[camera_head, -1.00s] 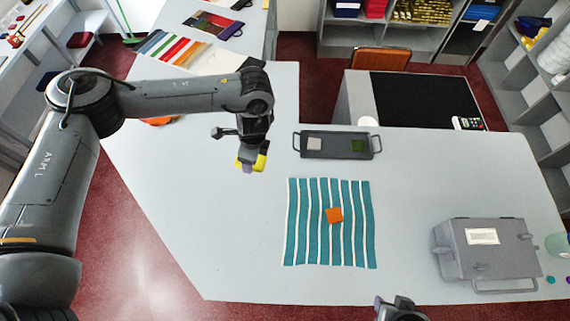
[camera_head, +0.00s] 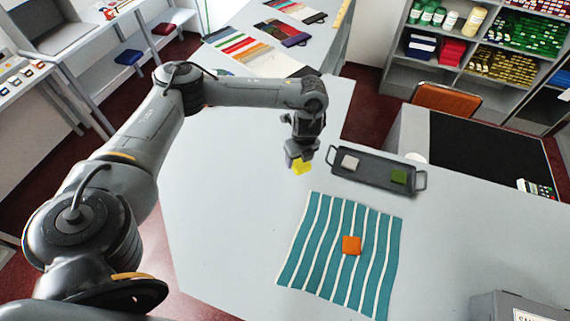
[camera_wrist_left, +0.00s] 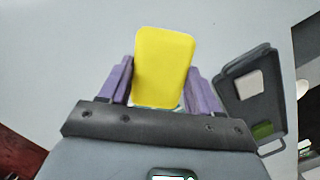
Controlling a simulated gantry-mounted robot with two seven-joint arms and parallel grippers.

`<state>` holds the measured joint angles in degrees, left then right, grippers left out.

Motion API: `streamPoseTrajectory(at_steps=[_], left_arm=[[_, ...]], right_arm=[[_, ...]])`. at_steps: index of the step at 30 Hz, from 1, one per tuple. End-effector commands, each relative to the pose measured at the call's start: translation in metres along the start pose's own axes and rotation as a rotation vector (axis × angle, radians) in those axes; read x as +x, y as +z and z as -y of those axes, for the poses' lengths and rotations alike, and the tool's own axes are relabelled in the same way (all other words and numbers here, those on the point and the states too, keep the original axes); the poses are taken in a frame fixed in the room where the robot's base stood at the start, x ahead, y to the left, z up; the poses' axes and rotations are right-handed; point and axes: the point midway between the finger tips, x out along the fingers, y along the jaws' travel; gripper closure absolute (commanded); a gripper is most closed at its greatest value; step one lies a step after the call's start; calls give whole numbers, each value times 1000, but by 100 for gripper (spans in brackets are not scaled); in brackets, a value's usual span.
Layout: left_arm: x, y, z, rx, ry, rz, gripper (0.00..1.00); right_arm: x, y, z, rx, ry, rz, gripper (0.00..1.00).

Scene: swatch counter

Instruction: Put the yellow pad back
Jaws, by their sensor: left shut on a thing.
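The yellow pad (camera_head: 301,167) is held by my left gripper (camera_head: 299,163), above the counter to the left of the dark tray. In the left wrist view the yellow pad (camera_wrist_left: 163,66) sits between the two purple fingers of the left gripper (camera_wrist_left: 162,88). The dark tray (camera_head: 373,176) has two handles and holds a light grey pad (camera_head: 350,162) at its left end and a green pad (camera_head: 398,176) at its right end. The orange pad (camera_head: 352,245) lies on the teal and white striped cloth (camera_head: 330,262). My right gripper is out of view.
The pale counter (camera_head: 230,180) is clear around the cloth and left of the tray. A grey case (camera_head: 515,308) is partly cut off at the bottom right. A black mat (camera_head: 485,155) lies beyond the tray.

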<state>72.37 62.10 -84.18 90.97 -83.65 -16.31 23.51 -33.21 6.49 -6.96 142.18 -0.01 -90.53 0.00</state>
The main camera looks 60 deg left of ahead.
Motion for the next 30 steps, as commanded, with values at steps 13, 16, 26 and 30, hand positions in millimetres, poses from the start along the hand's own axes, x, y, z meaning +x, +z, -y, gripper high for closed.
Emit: streamPoseTrajectory(at_steps=[13,16,26,30], left_arm=[[51,60,-22,-1,2,1,66],[54,62,-22,0,0,0,66],[87,58,-23,1,3,0,66],[94,57,-22,1,0,0,66]], right_arm=[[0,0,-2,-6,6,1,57],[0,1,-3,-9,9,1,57],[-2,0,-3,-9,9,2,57],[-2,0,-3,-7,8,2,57]])
